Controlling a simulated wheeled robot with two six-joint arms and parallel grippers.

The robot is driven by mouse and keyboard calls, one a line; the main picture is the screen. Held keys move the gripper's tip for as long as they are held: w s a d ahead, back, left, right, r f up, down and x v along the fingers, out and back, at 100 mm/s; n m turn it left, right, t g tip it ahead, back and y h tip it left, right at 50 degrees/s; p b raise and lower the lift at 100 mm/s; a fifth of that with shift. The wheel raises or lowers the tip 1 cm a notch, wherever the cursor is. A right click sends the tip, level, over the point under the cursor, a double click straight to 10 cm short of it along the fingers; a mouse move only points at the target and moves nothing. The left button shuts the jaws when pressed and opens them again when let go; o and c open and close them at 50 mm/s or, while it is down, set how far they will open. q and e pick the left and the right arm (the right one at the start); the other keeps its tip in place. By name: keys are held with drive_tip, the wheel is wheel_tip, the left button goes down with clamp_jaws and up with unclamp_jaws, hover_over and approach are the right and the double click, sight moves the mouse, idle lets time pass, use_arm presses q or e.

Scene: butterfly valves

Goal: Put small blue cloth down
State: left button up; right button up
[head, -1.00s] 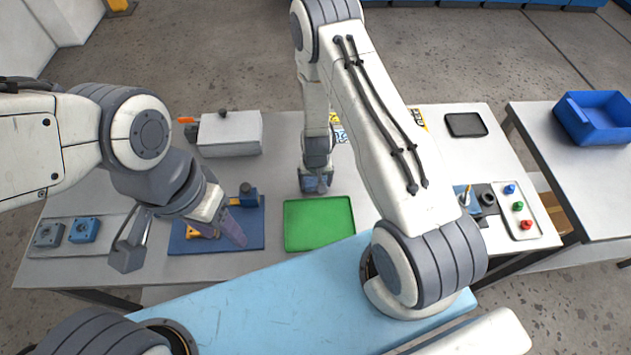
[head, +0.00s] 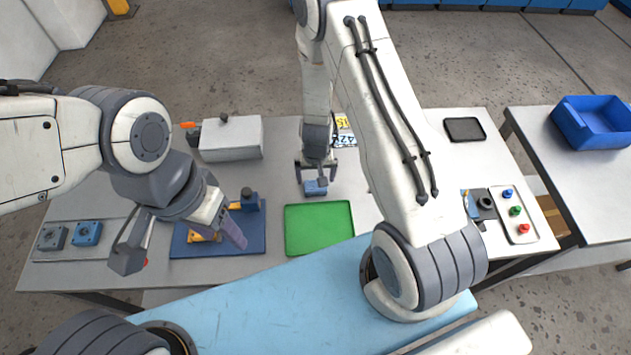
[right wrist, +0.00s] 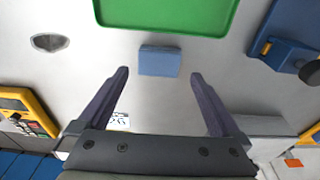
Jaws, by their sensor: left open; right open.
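The small blue cloth (head: 315,188) is a folded rectangle on the grey table, just behind the green tray's upper left edge. In the right wrist view the cloth (right wrist: 160,61) lies flat, apart from both fingers. My right gripper (head: 316,177) is open and empty, right behind and above the cloth. Its spread fingers (right wrist: 159,75) in the right wrist view point towards the cloth, one to each side. My left gripper (head: 186,248) is open over the blue mat at the left, its fingers wide apart.
The green tray (head: 320,229) is empty. The blue mat (head: 252,239) bears a yellow part and a blue valve-like part. A grey box (head: 231,138) stands at the back left. A yellow meter (right wrist: 28,118) shows in the right wrist view. Bare table surrounds the cloth.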

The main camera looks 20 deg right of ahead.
sight(316, 191)
drive_tip(key=s+a+r+n+y+p, duration=0.1)
drive_tip(key=s+a+r+n, duration=0.15)
drive_tip(key=a+r, duration=0.6)
drive_tip(key=s+a+r+n+y+p, duration=0.1)
drive_tip(key=s+a+r+n, duration=0.3)
drive_tip(key=r, duration=0.8)
use_arm(q)
wheel_tip(316, 191, up, 3)
drive_tip(key=shift+r, duration=0.2)
use_arm(e)
drive_tip(key=s+a+r+n+g, duration=0.1)
drive_tip(key=s+r+n, duration=0.3)
drive_tip(key=s+r, duration=0.8)
drive_tip(key=s, duration=0.4)
drive_tip(key=shift+r+h, duration=0.2)
drive_tip(key=shift+h, duration=0.1)
drive_tip(key=shift+a, duration=0.1)
